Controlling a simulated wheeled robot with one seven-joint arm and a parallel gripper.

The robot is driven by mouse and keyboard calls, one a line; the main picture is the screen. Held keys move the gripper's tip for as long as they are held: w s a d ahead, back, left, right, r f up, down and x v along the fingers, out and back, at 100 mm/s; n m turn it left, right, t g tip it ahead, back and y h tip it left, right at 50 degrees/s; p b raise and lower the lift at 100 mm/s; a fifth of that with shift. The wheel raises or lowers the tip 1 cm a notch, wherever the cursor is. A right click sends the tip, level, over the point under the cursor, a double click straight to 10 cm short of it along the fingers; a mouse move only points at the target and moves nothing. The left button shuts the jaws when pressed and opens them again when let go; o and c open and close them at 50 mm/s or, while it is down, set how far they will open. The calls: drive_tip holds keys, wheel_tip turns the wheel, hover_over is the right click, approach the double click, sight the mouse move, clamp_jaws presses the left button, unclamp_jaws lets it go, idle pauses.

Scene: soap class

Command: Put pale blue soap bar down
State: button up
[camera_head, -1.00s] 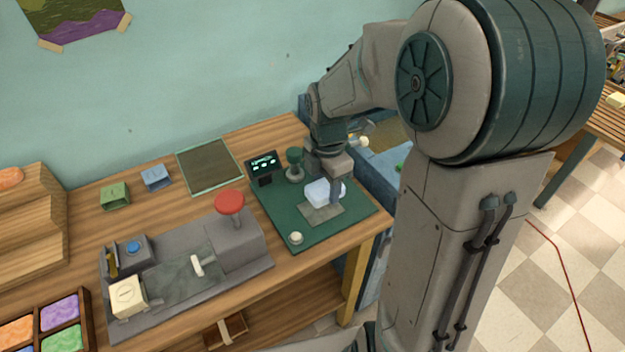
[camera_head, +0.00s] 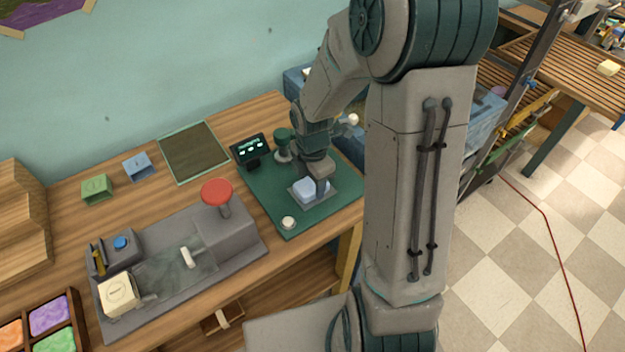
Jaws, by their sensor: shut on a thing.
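The pale blue soap bar (camera_head: 311,189) is at the small grey plate (camera_head: 297,197) on the green mat (camera_head: 275,214). My gripper (camera_head: 322,188) is shut on the bar, reaching down from above with one finger showing at its right side. The bar looks level and very low over the plate; I cannot tell whether it touches. The other finger is hidden.
A small dark display (camera_head: 250,149), a green-topped post (camera_head: 283,141) and a pale knob (camera_head: 288,223) stand on the mat around the plate. To the left is a grey press with a red knob (camera_head: 217,192) and a cream block (camera_head: 118,294).

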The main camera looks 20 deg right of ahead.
sight(312, 183)
drive_tip(key=shift+f, duration=0.15)
drive_tip(key=o, duration=1)
wheel_tip(312, 183, up, 12)
drive_tip(key=s+r+m+t, duration=0.1)
drive_tip(key=s+r+m, duration=0.2)
drive_tip(key=s+m, duration=0.4)
drive_tip(key=s+r+m+t, duration=0.2)
drive_tip(key=s+m, duration=0.5)
drive_tip(key=m, duration=0.7)
drive_tip(key=shift+s+r+m, duration=0.25)
drive_tip(key=shift+r+m, duration=0.05)
drive_tip(key=shift+r, duration=0.45)
